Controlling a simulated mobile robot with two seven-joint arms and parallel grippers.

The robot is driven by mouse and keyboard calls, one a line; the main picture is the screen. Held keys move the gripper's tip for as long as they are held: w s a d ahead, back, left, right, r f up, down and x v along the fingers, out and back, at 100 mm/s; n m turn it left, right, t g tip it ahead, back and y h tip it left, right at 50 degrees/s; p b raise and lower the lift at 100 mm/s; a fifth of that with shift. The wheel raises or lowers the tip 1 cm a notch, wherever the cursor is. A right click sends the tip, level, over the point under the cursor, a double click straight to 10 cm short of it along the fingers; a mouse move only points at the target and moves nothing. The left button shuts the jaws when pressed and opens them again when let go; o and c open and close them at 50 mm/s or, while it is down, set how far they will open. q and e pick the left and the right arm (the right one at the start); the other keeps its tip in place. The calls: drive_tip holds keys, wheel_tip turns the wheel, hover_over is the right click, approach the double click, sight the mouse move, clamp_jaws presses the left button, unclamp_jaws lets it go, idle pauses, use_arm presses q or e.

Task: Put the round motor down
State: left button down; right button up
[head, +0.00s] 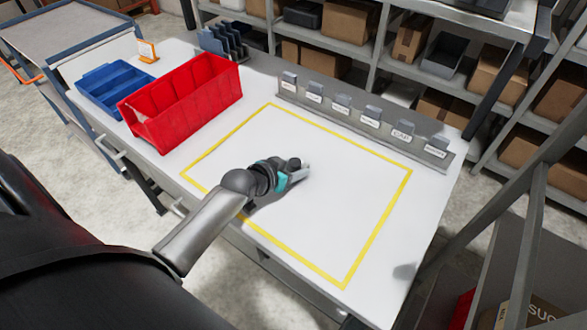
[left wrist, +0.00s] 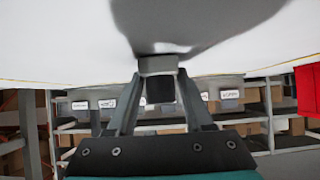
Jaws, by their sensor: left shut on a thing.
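My left gripper (head: 299,173) reaches in over the white table, inside the yellow outline, and is shut on a small dark round thing, which I take to be the round motor (head: 294,163). My own gripper hides most of it in the head view. In the left wrist view the fingers of the left gripper (left wrist: 159,78) close around a grey and dark piece of the motor (left wrist: 158,65). The table surface lies close to it; I cannot tell whether the motor touches it. My right gripper is not in view.
The yellow-outlined area (head: 340,210) is otherwise clear. Shelves with boxes (head: 350,20) stand behind.

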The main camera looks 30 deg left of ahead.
use_arm(q)
drive_tip(key=c, duration=0.7)
unclamp_jaws()
drive_tip(key=shift+f, duration=0.1)
drive_tip(key=shift+c, duration=0.2)
drive_tip(key=o, duration=0.5)
drive_tip(key=shift+c, duration=0.2)
